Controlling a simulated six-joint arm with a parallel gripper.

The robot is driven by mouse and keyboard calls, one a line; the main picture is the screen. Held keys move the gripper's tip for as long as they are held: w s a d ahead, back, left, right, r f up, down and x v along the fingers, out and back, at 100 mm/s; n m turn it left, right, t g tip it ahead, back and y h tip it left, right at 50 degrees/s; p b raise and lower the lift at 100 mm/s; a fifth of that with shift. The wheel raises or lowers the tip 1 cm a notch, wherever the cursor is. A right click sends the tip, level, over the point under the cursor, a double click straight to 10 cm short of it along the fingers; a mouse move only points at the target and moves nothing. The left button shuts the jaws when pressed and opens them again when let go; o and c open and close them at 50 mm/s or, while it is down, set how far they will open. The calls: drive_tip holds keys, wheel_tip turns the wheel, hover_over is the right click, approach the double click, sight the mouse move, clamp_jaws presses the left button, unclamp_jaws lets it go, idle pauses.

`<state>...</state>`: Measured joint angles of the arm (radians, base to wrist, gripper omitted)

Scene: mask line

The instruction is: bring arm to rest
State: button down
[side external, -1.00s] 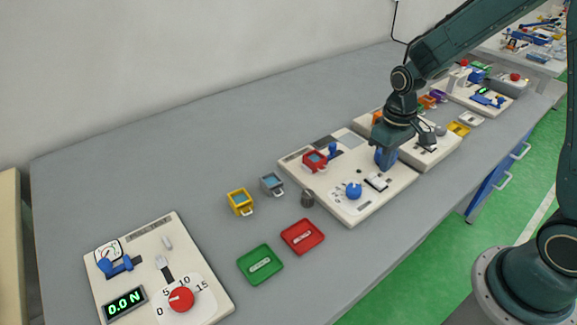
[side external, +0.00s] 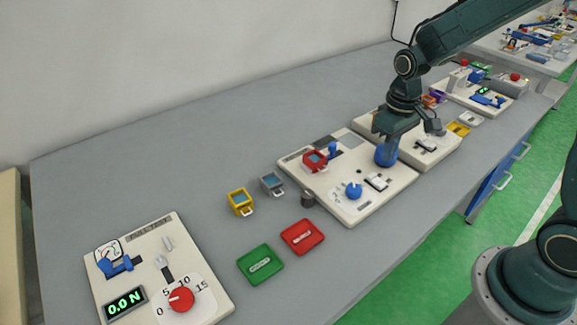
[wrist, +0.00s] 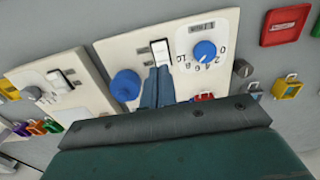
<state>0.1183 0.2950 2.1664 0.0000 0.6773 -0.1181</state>
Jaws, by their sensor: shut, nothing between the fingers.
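My dark green gripper (side external: 391,142) is above the middle white panel (side external: 350,208) in the side view, over a blue round post (side external: 385,157). In the wrist view its two blue-grey fingers (wrist: 158,84) are together with nothing between them. The blue round post (wrist: 125,85) shows just left of the fingers, and a white rocker switch (wrist: 160,50) shows beyond their tips. A blue dial (wrist: 204,51) is to the right. The gripper body hides the lower part of the wrist view.
A red tray (side external: 302,237), a green tray (side external: 261,265), a yellow box (side external: 240,202) and a grey box (side external: 271,184) are on the grey table. A pull-test panel (side external: 140,235) reading 0.0 N is at left. Another panel (side external: 430,155) stands close right. The table's back left is clear.

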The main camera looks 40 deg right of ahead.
drive_tip(key=s+a+r+t, duration=0.2)
drive_tip(key=s+r, duration=0.6)
drive_tip(key=s+a+r+t, duration=0.2)
drive_tip(key=s+r+t, duration=0.1)
drive_tip(key=s+r, duration=0.5)
drive_tip(key=shift+s+r+t, duration=0.3)
drive_tip(key=shift+s+r, duration=0.05)
drive_tip(key=shift+s, duration=0.35)
